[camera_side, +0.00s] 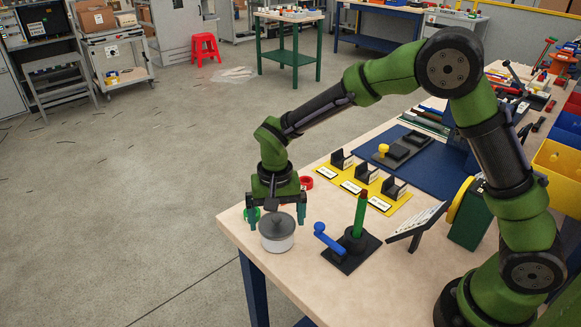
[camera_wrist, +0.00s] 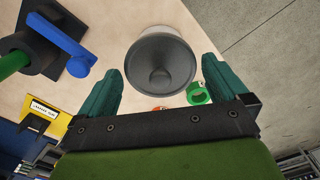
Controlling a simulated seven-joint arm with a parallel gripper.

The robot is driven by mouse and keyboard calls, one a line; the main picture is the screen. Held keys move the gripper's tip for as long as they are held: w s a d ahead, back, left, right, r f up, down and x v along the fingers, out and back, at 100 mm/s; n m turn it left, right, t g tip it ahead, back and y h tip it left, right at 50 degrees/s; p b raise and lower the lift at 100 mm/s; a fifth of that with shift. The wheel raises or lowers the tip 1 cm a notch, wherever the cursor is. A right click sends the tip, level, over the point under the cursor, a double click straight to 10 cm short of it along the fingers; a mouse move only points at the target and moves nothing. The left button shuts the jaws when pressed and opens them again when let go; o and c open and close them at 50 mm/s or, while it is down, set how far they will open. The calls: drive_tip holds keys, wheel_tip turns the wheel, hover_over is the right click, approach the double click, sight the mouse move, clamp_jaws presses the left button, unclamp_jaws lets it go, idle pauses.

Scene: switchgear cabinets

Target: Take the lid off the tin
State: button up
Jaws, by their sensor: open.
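The tin (camera_side: 277,241) is a short light-grey cylinder standing near the table's left corner. Its dark grey lid (camera_side: 277,226) sits on top and has a knob in the middle. In the wrist view the lid (camera_wrist: 160,64) shows from above, ahead of my fingertips. My gripper (camera_side: 277,218) is open and empty, pointing down just above and behind the lid in the side view. In the wrist view my gripper's teal fingers (camera_wrist: 162,76) stand apart, one toward each side of the lid. I cannot tell whether they touch it.
A green ring (camera_wrist: 197,93) lies close to the tin. A red ring (camera_side: 306,183) lies behind my gripper. A black base with a blue crank (camera_side: 328,239) and green post (camera_side: 360,215) stands to the right. A yellow plate (camera_side: 381,203) with black holders is behind. The table edge is close.

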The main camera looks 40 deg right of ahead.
drive_tip(key=shift+f, duration=0.1)
drive_tip(key=shift+c, duration=0.5)
drive_tip(key=c, duration=0.6)
drive_tip(key=shift+r, duration=0.2)
drive_tip(key=shift+c, duration=0.2)
wheel_tip(320, 180, up, 7)
drive_tip(key=shift+r, duration=0.2)
drive_tip(key=d+r, duration=0.1)
drive_tip(key=r, duration=0.1)
hover_over(330, 209)
wheel_tip(330, 209, down, 5)
wheel_tip(330, 209, down, 10)
drive_tip(key=shift+w+r, duration=0.1)
drive_tip(key=shift+r, duration=0.05)
